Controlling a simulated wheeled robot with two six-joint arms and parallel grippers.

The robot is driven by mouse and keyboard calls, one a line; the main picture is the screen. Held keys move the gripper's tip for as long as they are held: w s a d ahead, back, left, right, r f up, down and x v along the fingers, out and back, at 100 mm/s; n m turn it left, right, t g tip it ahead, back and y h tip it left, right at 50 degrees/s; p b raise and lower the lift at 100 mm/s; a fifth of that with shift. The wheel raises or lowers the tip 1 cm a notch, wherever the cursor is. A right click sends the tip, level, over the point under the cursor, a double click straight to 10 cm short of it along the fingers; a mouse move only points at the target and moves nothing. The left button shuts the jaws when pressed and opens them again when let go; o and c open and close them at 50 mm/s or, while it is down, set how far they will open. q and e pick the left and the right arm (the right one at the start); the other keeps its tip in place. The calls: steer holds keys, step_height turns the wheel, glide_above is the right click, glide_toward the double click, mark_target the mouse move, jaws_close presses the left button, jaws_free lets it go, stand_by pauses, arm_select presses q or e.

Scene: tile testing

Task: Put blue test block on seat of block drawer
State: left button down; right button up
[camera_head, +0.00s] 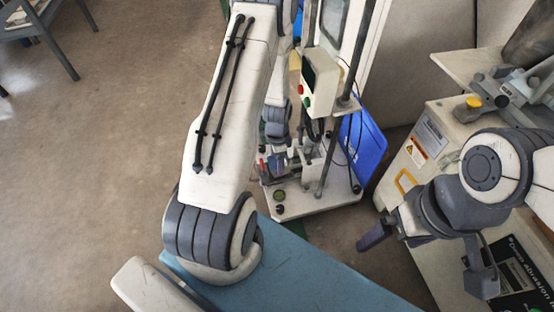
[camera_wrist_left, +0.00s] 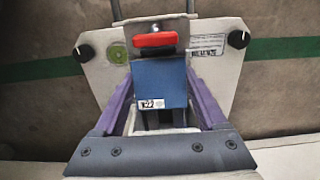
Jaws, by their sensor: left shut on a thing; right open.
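The blue test block (camera_wrist_left: 158,84), with a small white label at its lower edge, sits between the purple fingers of my left gripper (camera_wrist_left: 160,92), which is shut on it. Just beyond it in the left wrist view is a red part (camera_wrist_left: 155,40), over the pale base plate (camera_wrist_left: 222,88) of a test machine. In the head view my left gripper (camera_head: 279,158) is low at this machine, small and partly covered. I cannot make out the drawer's seat or whether the block touches it. My right gripper (camera_head: 428,260) is open and empty, its dark fingers wide apart.
The machine's upright rods (camera_head: 328,150) and control box with red and green buttons (camera_head: 321,80) stand close to my left gripper. A blue panel (camera_head: 362,148) leans behind. A beige abrasion machine (camera_head: 420,150) stands at right.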

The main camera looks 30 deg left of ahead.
arm_select(q)
steer(key=shift+f, duration=0.1)
stand_by(0.5)
jaws_free()
step_height(320, 180, up, 10)
steer(key=p, duration=0.7)
steer(key=shift+r, duration=0.25)
steer(key=shift+f, duration=0.1)
